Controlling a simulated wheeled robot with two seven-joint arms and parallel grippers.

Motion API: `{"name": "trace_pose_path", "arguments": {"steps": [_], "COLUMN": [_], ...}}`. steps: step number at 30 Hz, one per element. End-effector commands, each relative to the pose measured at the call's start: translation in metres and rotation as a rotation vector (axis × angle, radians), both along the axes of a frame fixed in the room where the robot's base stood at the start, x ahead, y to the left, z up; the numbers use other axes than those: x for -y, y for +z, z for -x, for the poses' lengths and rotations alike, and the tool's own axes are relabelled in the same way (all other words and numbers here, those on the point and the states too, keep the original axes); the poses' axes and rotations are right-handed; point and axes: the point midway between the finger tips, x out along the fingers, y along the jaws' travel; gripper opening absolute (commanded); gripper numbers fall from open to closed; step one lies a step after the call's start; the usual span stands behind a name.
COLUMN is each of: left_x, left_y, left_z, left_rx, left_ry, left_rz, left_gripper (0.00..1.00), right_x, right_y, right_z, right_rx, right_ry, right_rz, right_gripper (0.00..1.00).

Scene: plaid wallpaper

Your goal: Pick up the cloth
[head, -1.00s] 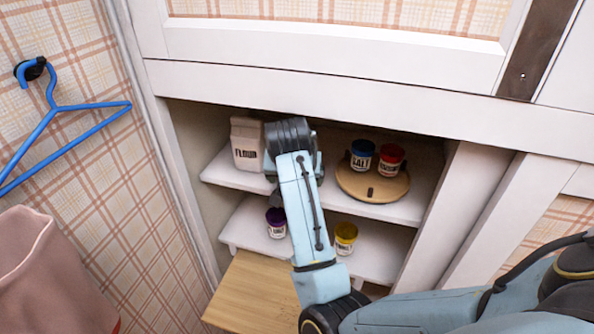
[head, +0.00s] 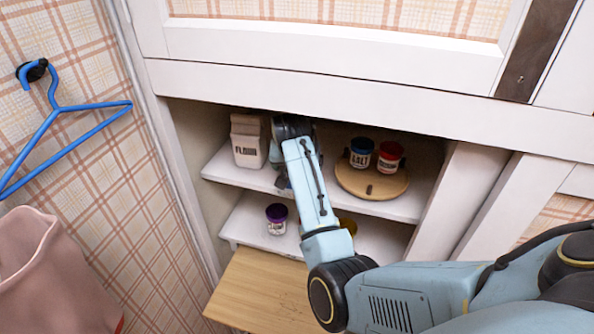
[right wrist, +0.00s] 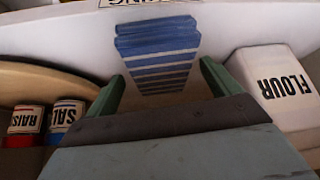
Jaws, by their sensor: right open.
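The cloth (right wrist: 158,55) looks like a folded blue stack with pale stripes in the right wrist view. It lies on the white shelf beyond my right gripper (right wrist: 160,74). The gripper's two green fingers are apart, one on each side of the cloth's near end, with nothing clamped between them. I cannot tell how far the fingertips reach along the cloth. In the head view my right arm reaches into the cupboard and hides the cloth. My left gripper is not in view.
A flour package (head: 249,141) stands left of my arm on the upper shelf (head: 222,172). Jars labelled salt (head: 361,153) and raisins (head: 390,157) stand on a round wooden board (head: 371,187) to the right. A purple-lidded jar (head: 277,219) is on the lower shelf. A cupboard beam (head: 330,95) hangs above.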

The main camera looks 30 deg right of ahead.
Motion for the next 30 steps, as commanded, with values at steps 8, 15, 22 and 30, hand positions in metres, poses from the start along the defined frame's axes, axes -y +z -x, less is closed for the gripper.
{"name": "trace_pose_path", "arguments": {"steps": [8,15,22,30], "left_x": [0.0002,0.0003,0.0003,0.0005], "left_y": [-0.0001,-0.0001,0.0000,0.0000], "left_z": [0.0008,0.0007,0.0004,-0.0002], "left_rx": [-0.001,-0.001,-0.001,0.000], "left_ry": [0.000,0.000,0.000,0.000], "left_rz": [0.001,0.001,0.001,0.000], "left_gripper": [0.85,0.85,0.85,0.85], "right_x": [-0.0002,-0.0003,-0.0003,-0.0004], "right_y": [-0.0015,-0.0048,-0.0050,-0.0048], "right_z": [0.0003,0.0002,0.0002,0.0002], "right_rx": [0.000,0.000,0.000,0.000], "right_ry": [0.000,0.001,0.000,0.001], "right_rz": [0.000,0.000,0.000,0.000], "right_gripper": [0.89,0.89,0.89,0.60]}}
